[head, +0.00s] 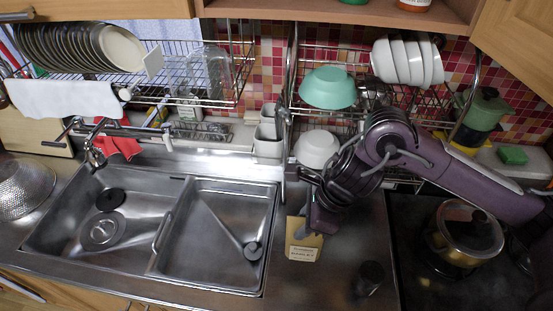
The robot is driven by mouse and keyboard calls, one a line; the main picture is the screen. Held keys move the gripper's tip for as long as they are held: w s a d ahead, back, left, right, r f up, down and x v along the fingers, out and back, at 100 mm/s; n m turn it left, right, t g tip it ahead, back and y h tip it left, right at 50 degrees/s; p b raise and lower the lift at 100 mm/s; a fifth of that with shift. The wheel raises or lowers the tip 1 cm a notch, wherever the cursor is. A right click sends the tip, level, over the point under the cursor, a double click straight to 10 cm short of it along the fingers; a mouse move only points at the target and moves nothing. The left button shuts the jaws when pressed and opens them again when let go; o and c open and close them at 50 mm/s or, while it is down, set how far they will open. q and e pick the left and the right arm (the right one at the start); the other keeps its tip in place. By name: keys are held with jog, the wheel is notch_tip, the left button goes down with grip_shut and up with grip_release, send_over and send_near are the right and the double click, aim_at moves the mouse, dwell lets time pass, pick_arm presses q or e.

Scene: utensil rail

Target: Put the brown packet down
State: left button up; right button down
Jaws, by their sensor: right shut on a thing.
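The brown packet (303,246) is a small tan pouch with a pale printed label. It stands roughly upright over the steel counter (335,265), just right of the sink. My right gripper (308,217) comes from the right and is shut on the packet's upper part, hiding some of it. I cannot tell whether the packet's bottom edge touches the counter. My left gripper is not in view.
A double steel sink (212,235) lies to the left. A dark cup (369,278) stands on the counter to the right, near the stove with a lidded pot (468,232). Dish racks with bowls (328,88) hang behind. Counter around the packet is mostly clear.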

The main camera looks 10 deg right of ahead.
jog(key=shift+f+n+b, duration=0.35)
jog(key=shift+n+b, duration=0.1)
jog(key=shift+n, duration=0.05)
jog(key=w+d+f+n+g+b, duration=0.2)
jog(key=d+n+g+b, duration=0.2)
jog(key=d+n+b, duration=0.4)
jog(key=shift+w+f+n+h, duration=0.2)
jog(key=shift+n+h, duration=0.1)
jog(key=shift+n, duration=0.7)
jog(key=shift+s, duration=0.15)
